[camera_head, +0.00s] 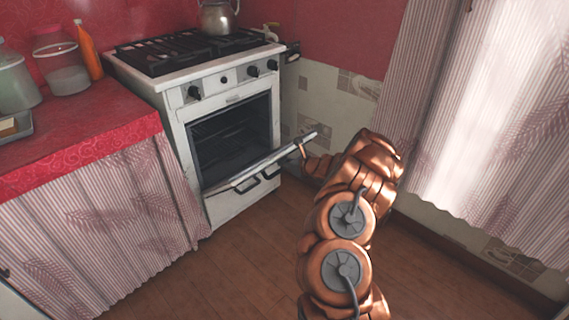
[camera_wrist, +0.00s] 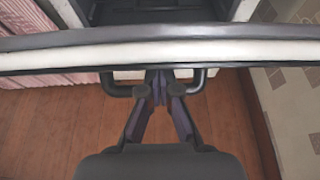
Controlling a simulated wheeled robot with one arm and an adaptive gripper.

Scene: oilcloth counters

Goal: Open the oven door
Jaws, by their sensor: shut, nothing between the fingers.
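The white oven (camera_head: 218,135) stands against the red wall in the head view. Its door (camera_head: 262,165) is folded partway down, and the dark cavity with racks (camera_head: 228,140) shows behind it. In the wrist view the door's edge (camera_wrist: 230,52) runs across the picture, with its dark handle (camera_wrist: 199,82) below. My gripper (camera_wrist: 159,88) is shut and empty, its fingertips at the door's edge by the handle; whether they touch is unclear. In the head view my gripper (camera_head: 303,150) is at the door's right end, partly hidden by my copper arm.
A kettle (camera_head: 217,17) stands on the stove top. The red counter (camera_head: 90,125) at left holds jars (camera_head: 60,62) and an orange bottle (camera_head: 88,50). A striped curtain (camera_head: 490,110) hangs at right. The wooden floor (camera_head: 240,250) before the oven is clear.

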